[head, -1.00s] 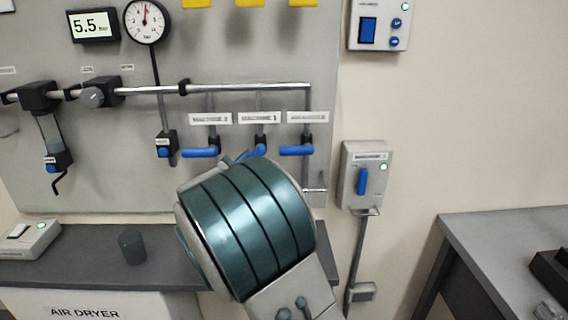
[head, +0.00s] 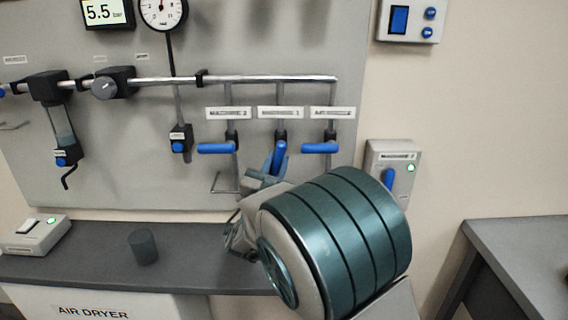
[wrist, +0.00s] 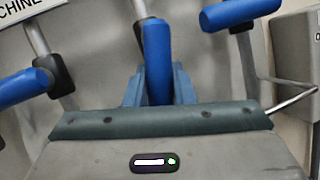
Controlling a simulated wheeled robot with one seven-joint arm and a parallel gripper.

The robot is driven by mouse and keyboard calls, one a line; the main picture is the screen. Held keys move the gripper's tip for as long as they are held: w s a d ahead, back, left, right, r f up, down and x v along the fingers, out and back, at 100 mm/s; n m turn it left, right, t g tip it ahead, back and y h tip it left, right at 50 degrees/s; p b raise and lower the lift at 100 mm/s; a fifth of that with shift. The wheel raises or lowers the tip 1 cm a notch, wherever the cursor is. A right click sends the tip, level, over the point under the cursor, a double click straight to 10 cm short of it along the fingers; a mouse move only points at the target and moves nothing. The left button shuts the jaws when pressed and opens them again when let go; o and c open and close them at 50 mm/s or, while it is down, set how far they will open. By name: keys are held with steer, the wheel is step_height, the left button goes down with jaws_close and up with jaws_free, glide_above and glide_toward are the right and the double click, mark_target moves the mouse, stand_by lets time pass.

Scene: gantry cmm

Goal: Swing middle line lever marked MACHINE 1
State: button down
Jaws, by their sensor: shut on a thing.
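The middle lever (head: 280,152) is blue and hangs from a valve under the label MACHINE 1 (head: 280,113) on the grey panel. It points downward. My gripper (head: 270,174) is shut on the lever's lower part; in the wrist view the blue lever (wrist: 157,60) stands between my gripper's two fingers (wrist: 158,88). The lever under MACHINE 2 (head: 216,148) lies level to the left. The lever on the right line (head: 320,148) also lies level. My wrist hides part of the panel below.
A horizontal pipe (head: 260,79) runs above the levers. A switch box (head: 392,165) stands close right of my arm. Below is a dark bench top (head: 90,262) with a dark cylinder (head: 143,247). A grey table (head: 520,245) is at the right.

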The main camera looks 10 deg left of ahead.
steer(key=shift+r, duration=0.15)
steer(key=c, duration=1.2)
jaws_free()
steer(key=shift+c, duration=0.2)
steer(key=shift+s+f, duration=0.1)
steer(key=shift+f, duration=0.1)
steer(key=b+v, duration=0.2)
steer(key=v, duration=1.1)
steer(key=shift+s, duration=0.35)
steer(key=shift+a, duration=0.1)
